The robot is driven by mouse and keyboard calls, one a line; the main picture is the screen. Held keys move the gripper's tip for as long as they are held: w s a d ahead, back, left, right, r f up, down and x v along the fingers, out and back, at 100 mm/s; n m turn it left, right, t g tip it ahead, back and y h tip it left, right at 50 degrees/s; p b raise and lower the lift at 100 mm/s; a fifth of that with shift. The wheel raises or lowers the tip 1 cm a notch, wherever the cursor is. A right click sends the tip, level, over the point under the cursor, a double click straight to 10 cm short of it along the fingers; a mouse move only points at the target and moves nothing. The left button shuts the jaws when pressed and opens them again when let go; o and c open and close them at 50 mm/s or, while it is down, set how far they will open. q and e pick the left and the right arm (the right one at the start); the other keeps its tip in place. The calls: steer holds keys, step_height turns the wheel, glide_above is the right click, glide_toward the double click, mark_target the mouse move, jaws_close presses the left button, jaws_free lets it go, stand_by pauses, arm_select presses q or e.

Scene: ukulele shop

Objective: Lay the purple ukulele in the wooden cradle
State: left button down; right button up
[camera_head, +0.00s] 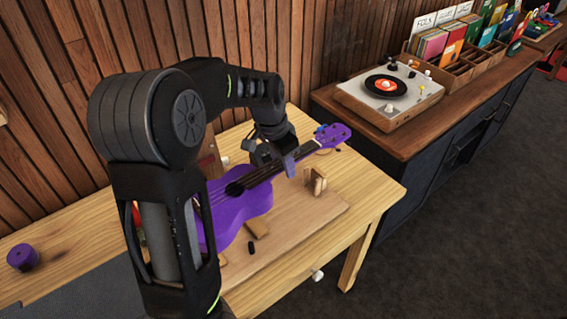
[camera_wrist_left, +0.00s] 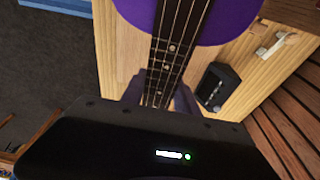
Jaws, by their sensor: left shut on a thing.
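The purple ukulele (camera_head: 240,208) is tilted across the work table, its headstock toward the back right. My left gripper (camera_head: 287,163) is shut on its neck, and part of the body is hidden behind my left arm. The wooden cradle (camera_head: 300,215) is a flat board with an upright neck rest (camera_head: 316,181) and small blocks. The ukulele is over the cradle's left part, its neck behind the neck rest in the picture; I cannot tell if they touch. In the left wrist view the fingers (camera_wrist_left: 158,97) straddle the fretted neck below the purple body (camera_wrist_left: 190,22). My right gripper is out of view.
A purple roll (camera_head: 23,257) is on the table's left part. A black box (camera_wrist_left: 218,86) lies on the wood in the left wrist view. A cabinet with a record player (camera_head: 389,88) and record crates stands to the right. A slatted wall is behind the table.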

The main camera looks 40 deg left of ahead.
arm_select(q)
steer(key=shift+f+b, duration=2.45)
steer(key=shift+f, duration=0.65)
steer(key=shift+f+b, duration=1.95)
steer(key=shift+f, duration=0.15)
steer(key=c, duration=0.8)
jaws_free()
steer(key=shift+c, duration=0.2)
steer(key=shift+r+p, duration=0.85)
steer(key=shift+r, duration=0.2)
